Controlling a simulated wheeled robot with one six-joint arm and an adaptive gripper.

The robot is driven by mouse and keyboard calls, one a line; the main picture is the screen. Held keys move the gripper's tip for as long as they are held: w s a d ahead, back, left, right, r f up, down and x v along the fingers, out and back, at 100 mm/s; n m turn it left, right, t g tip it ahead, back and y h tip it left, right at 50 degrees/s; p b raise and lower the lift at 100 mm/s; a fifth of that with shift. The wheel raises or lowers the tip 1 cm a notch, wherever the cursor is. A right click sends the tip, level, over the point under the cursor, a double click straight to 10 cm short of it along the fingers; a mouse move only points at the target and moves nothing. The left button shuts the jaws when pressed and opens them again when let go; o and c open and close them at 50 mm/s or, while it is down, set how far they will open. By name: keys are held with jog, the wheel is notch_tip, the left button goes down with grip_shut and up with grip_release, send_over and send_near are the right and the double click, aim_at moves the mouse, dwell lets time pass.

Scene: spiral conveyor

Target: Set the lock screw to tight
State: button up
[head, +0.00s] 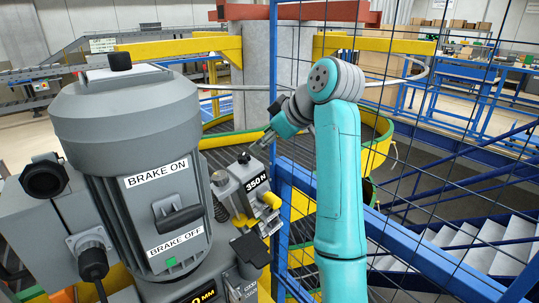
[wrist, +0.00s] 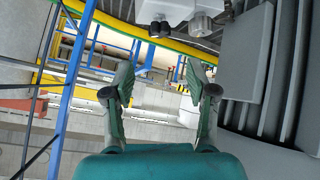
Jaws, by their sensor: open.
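A small grey unit labelled 350 N (head: 247,187) sits right of the big motor. It carries a black knob (head: 243,158) on top, a grey knob (head: 220,178) at its left side and a yellow handle (head: 270,200). I cannot tell for sure which of these is the lock screw. In the wrist view a pale knob (wrist: 200,26) and a black knob (wrist: 160,29) show at the top edge, beyond the fingers. My gripper (head: 268,128) is open and empty, above and slightly right of the unit; its spread fingers also show in the wrist view (wrist: 160,78).
A large grey motor (head: 125,120) with a brake lever (head: 180,217) fills the left. A blue post (head: 273,80) and wire mesh fence (head: 440,130) stand close to my arm. A yellow-edged spiral conveyor (head: 375,140) lies behind. Finned grey housing (wrist: 252,55) is at right in the wrist view.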

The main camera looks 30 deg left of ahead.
aim_at(244, 156)
jog(key=x, duration=1)
jog(key=shift+a+f, duration=0.2)
jog(key=shift+f, duration=0.05)
grip_shut()
